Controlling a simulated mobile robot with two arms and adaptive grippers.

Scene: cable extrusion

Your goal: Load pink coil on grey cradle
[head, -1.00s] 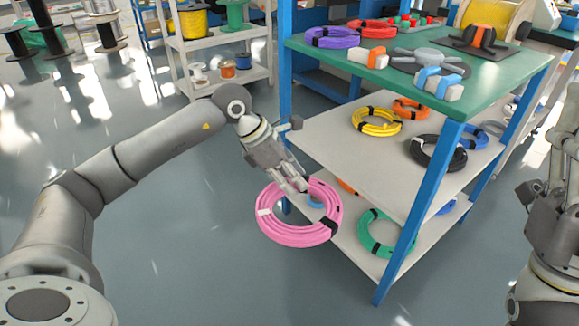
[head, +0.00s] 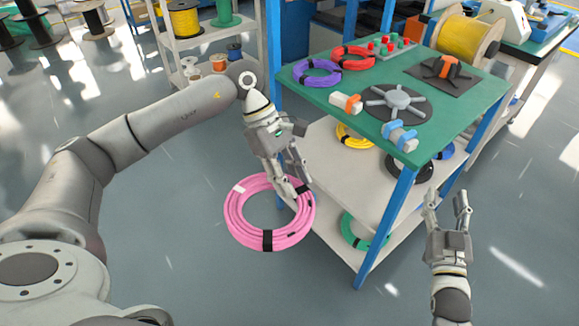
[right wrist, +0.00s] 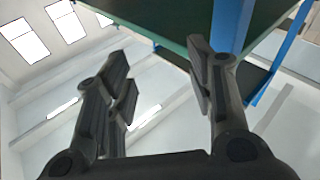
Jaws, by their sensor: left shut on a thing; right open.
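The pink coil (head: 240,227) has black bands and a white tag. My left gripper (head: 297,192) is shut on its right rim and holds it left of the workbench, below the green top. The grey cradle (head: 397,101), a hub with radial arms on a dark round base, sits empty on the green top. My right gripper (head: 447,202) is open and empty, right of the bench's front corner. Its open fingers also show in the right wrist view (right wrist: 162,85), with nothing between them.
The green bench top (head: 330,112) carries a purple coil (head: 317,73), a red coil (head: 353,57), an orange-and-white block (head: 346,102), a blue-and-white block (head: 399,136) and a dark plate with an orange-topped holder (head: 443,68). A blue leg (head: 386,228) stands at the front corner. Lower shelves hold more coils.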

